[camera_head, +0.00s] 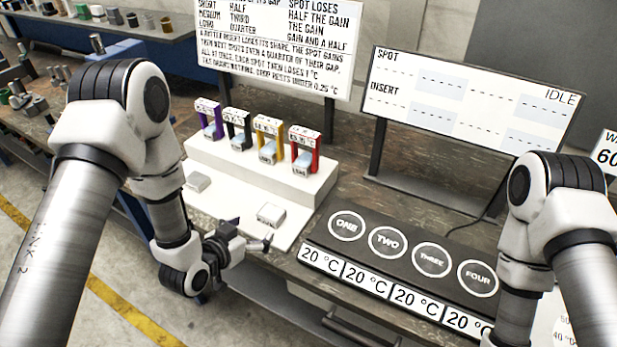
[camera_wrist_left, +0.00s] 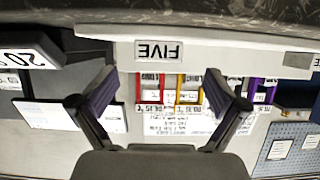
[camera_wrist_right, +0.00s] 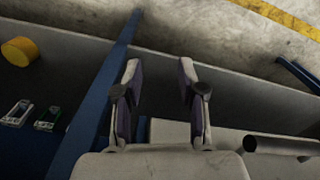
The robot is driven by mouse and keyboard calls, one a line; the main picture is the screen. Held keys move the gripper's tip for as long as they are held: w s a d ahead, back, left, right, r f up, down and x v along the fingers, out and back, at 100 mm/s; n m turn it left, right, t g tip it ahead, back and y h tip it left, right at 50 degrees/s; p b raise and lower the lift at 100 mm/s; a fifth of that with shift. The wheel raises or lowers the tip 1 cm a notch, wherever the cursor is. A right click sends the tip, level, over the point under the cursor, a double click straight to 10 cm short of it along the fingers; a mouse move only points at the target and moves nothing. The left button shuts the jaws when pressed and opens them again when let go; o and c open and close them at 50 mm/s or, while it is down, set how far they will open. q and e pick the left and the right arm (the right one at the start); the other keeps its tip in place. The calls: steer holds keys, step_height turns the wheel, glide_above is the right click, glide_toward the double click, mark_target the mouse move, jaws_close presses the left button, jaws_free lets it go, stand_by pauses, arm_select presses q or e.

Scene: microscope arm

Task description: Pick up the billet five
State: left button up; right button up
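Billet five is a pale grey block (camera_head: 271,213) on the white lower step of the stand in the head view. Its FIVE label (camera_wrist_left: 160,52) reads upside down in the left wrist view, ahead of and between the spread fingers. My left gripper (camera_head: 250,232) is open and empty, just in front of the billet, with a gap between them; its open fingers also show in the left wrist view (camera_wrist_left: 160,92). My right gripper (camera_wrist_right: 158,92) is open and empty, over the floor and bench parts in the right wrist view; its fingers are not seen in the head view.
A second grey block (camera_head: 198,182) lies left on the white step. The raised white step (camera_head: 240,165) carries purple, black, yellow and red holders with blocks. A dark plate (camera_head: 400,249) with four marked circles lies to the right. Sign boards (camera_head: 470,98) stand behind.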

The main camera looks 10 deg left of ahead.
mark_target(270, 214)
arm_select(q)
steer(key=shift+w+d+r, duration=0.25)
steer(key=shift+w+r, duration=0.35)
steer(key=shift+r, duration=0.2)
steer(key=shift+w+d+f+t+p, duration=0.2)
steer(key=shift+w+f+t+p, duration=0.15)
steer(key=shift+w, duration=0.2)
steer(key=p+x, duration=0.1)
steer(key=x, duration=0.1)
steer(key=p+x, duration=0.1)
steer(key=x, duration=0.2)
steer(key=shift+w+d+f, duration=0.1)
steer(key=shift+d+f, duration=0.05)
steer(key=shift+f, duration=0.15)
steer(key=shift+w+f, duration=0.1)
steer(key=shift+f, duration=0.05)
steer(key=shift+c, duration=1.4)
jaws_close()
arm_select(e)
steer(key=r, duration=0.3)
steer(key=shift+s+r, duration=0.2)
steer(key=shift+r, duration=0.2)
